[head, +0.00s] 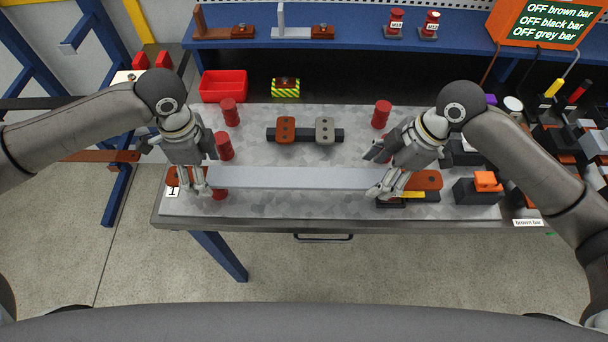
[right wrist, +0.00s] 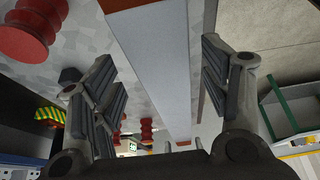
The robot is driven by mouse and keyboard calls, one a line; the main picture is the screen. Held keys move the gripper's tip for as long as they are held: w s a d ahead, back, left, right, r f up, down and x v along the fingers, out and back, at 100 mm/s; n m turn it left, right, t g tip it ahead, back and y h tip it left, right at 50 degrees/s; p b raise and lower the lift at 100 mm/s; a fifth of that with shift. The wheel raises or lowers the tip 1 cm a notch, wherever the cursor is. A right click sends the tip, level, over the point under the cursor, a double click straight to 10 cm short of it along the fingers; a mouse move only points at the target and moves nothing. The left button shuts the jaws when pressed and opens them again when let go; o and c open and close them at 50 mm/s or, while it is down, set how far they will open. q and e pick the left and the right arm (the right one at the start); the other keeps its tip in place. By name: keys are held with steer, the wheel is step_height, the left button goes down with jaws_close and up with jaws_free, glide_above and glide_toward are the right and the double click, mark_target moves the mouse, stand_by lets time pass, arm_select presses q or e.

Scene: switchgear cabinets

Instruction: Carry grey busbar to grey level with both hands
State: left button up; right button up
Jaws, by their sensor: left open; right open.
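The long grey busbar (head: 295,178) lies left to right along the front of the worktable, with a brown end piece (head: 428,180) at its right and another brown piece at its left. My left gripper (head: 205,172) is open at the left part of the bar. My right gripper (head: 379,172) is open near its right end. In the right wrist view the grey bar (right wrist: 163,65) runs between the spread fingers of my right gripper (right wrist: 160,80), with a gap on each side. The left fingers partly hide the bar's left end.
Red insulators (head: 229,112) stand on the speckled tabletop (head: 260,205). A dark block with brown and grey plates (head: 304,135) sits behind the bar. A red bin (head: 223,86) and a blue shelf (head: 350,42) are further back. Dark boxes crowd the right.

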arm_select(q)
steer(key=shift+s, duration=0.1)
arm_select(e)
steer(key=shift+s, duration=0.1)
arm_select(q)
steer(key=shift+c, duration=0.9)
arm_select(e)
steer(key=shift+c, duration=0.9)
arm_select(q)
jaws_close()
arm_select(e)
jaws_close()
